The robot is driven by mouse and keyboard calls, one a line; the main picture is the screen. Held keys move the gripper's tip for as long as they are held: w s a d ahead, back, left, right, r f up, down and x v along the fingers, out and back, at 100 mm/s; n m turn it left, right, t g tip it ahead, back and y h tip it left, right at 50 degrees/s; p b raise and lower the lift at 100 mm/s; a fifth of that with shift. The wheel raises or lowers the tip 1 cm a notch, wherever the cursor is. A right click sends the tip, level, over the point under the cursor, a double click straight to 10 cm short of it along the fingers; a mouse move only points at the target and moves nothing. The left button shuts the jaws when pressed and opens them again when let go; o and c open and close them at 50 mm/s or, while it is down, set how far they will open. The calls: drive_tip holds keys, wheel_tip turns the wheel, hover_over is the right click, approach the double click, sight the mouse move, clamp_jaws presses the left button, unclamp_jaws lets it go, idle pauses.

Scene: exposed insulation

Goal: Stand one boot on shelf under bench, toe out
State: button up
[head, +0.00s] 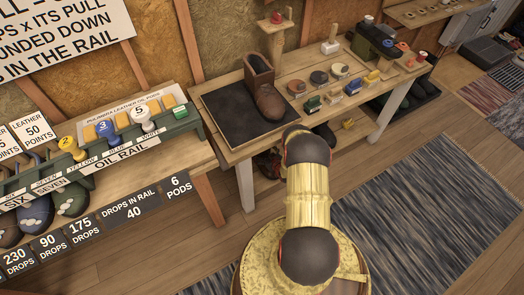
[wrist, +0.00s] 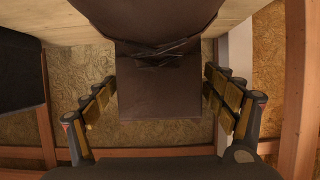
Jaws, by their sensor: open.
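A brown boot (head: 266,92) stands upright on a black mat (head: 222,107) on the wooden bench (head: 300,118). Its toe points toward the lower right in the head view. In the wrist view my gripper (wrist: 160,82) is open, with one finger on each side of a dark brown, leather-like shape. I cannot tell whether this shape is that boot. Gaps show beside it, so the fingers look apart from it. In the head view my gripper is hidden behind my arm. Dark items, partly red, show under the bench, but a shelf there is not clear.
Brushes, tins and small blocks (head: 313,104) stand on the bench right of the boot. A pale bench leg (head: 245,187) is left of my arm. An oil rail with bottles (head: 142,118) stands at left. Shoes sit under the bench's far end. The floor at right has a rug (head: 430,200).

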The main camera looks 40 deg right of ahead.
drive_tip(key=shift+s+r, duration=0.2)
drive_tip(key=p+v, duration=0.4)
drive_tip(key=v, duration=0.6)
drive_tip(key=shift+s, duration=0.2)
drive_tip(key=shift+s+a+r, duration=0.2)
drive_tip(key=shift+s+a, duration=0.05)
drive_tip(key=shift+s, duration=0.3)
